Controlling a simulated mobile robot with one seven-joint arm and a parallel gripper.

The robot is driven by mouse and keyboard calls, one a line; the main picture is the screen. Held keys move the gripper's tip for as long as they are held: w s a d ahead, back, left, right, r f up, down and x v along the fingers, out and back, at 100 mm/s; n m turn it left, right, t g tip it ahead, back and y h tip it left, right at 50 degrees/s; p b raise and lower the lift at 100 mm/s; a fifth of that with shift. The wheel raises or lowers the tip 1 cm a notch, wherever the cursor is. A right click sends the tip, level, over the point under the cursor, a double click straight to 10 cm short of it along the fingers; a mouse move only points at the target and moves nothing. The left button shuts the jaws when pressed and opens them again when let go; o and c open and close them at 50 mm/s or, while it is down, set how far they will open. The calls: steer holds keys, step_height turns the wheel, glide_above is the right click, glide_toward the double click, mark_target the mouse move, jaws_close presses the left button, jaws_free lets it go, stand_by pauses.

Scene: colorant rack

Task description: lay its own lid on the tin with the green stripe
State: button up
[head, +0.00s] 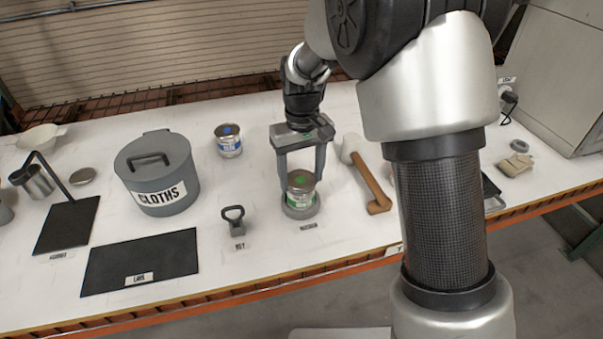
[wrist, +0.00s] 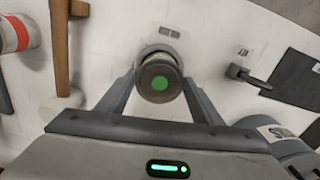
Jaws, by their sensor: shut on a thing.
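The green-striped tin (head: 301,199) stands upright on a round grey base (head: 298,212). Its lid (head: 302,179), a dull metal disc with a green dot, sits at the tin's top. The lid (wrist: 159,83) also shows in the wrist view, hiding most of the tin. My gripper (head: 301,183) points down, with its long grey fingers on either side of the lid at rim height, shut on it. The lid looks level and lined up with the tin. I cannot tell whether it rests fully on the rim.
A wooden-handled mallet (head: 375,190) lies close right of the tin. A grey weight with a loop handle (head: 234,222) stands to the left. A blue-marked tin (head: 229,145) and a grey CLOTHS pot (head: 158,180) are further left. A dark mat (head: 140,260) lies front left.

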steer(key=o, duration=1.1)
step_height(320, 180, up, 18)
steer(key=f+p, duration=0.1)
steer(key=s+d+r+m+t+p, duration=0.2)
steer(key=s+d+r+t, duration=0.1)
steer(key=s+d+r, duration=0.7)
steer(key=s+d+f+m+t, duration=0.1)
steer(key=s, duration=0.3)
steer(key=s+d+f+p, duration=0.1)
steer(key=s+f, duration=0.1)
steer(key=s, duration=0.2)
steer(key=s+d+f+m+t, duration=0.1)
steer(key=s+d+f, duration=0.1)
steer(key=s, duration=0.2)
steer(key=shift+s+d+m+t, duration=0.1)
steer(key=shift+s+m+t, duration=0.2)
